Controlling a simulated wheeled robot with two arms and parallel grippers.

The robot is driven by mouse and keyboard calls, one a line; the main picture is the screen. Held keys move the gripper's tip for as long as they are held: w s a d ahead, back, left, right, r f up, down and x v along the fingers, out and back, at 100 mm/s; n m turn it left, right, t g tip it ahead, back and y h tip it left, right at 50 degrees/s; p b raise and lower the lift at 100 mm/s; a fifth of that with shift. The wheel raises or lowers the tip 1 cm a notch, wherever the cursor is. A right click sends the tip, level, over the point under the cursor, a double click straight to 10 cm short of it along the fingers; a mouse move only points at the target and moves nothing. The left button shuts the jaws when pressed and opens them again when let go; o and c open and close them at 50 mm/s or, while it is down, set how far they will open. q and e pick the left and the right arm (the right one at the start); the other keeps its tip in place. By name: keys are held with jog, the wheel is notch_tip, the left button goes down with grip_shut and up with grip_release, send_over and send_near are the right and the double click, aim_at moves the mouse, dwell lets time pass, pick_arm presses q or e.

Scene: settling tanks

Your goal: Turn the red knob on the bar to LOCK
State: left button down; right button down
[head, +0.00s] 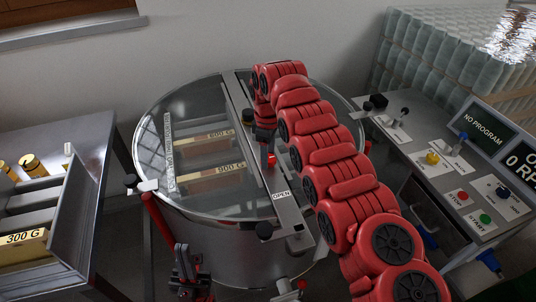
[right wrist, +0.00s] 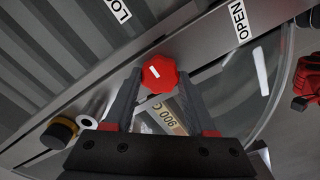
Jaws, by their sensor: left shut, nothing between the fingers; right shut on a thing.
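The red knob (right wrist: 160,73) sits on the grey metal bar (right wrist: 110,88) and has a short white mark on its face. My right gripper (right wrist: 158,88) is shut on the knob, one finger on each side. The OPEN label (right wrist: 238,21) is right of the knob and a partly cut-off label reading "LOC" (right wrist: 118,9) is up and left. In the head view the knob (head: 271,160) shows just below my right gripper (head: 266,145), and the OPEN label (head: 281,195) lies nearer on the bar. My left gripper (head: 186,255) is shut and empty, low in front of the tank.
The bar crosses the glass lid (head: 215,110) of the round metal tank (head: 215,232). Labelled gold blocks show through the glass. A bench with a 300 G block (head: 25,243) stands left. A control desk (head: 425,150) with buttons stands right, beyond my right arm.

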jog(key=shift+c, duration=1.1)
grip_release()
jog(key=shift+r, duration=0.15)
jog(key=shift+r, duration=0.3)
notch_tip(320, 180, up, 4)
jog(key=shift+a+f+p, duration=0.1)
jog(key=shift+a+p, duration=0.05)
jog(key=shift+p, duration=0.5)
notch_tip(320, 180, up, 13)
jog(key=p, duration=1.2)
jog(key=shift+f, duration=0.15)
